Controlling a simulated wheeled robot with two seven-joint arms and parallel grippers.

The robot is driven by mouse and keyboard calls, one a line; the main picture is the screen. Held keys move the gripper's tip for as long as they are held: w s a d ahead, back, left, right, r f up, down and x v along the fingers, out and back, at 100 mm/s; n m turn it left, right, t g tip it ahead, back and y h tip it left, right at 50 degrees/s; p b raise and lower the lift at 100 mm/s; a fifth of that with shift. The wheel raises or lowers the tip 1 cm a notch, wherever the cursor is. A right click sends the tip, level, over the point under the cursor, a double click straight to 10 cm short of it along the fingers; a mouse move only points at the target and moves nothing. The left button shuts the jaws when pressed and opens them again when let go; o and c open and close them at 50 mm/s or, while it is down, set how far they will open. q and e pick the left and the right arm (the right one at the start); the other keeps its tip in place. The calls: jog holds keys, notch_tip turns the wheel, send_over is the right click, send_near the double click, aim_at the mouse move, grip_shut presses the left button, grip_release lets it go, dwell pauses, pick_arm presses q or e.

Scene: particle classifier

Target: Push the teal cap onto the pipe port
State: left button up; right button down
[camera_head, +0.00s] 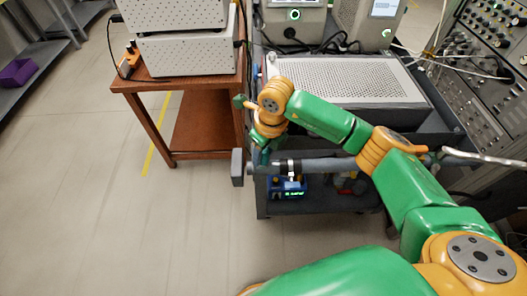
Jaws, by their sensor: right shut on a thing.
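My right arm comes in from the right, and its gripper (263,157) points down at the left end of a grey horizontal pipe (325,165). The gripper is shut on a small teal piece that looks like the teal cap (265,156). The fingers and wrist hide most of it. The gripper overlaps the pipe end in the picture, and I cannot tell whether the cap touches the port. My left gripper is not in view.
A brown wooden table (185,85) with stacked white instruments (185,50) stands at the back left. A dark cart (290,207) under the pipe holds a blue device (290,185). A perforated white case (345,78) lies behind my arm.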

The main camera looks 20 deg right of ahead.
aim_at(265, 151)
jog(key=shift+f+b, duration=0.3)
jog(key=shift+f, duration=0.1)
jog(key=shift+c, duration=1.5)
grip_release()
jog(key=r, duration=0.4)
jog(key=s+r+b, duration=0.1)
jog(key=r, duration=0.2)
jog(key=shift+d+r, duration=0.1)
jog(key=shift+d, duration=0.2)
jog(key=shift+w, duration=0.1)
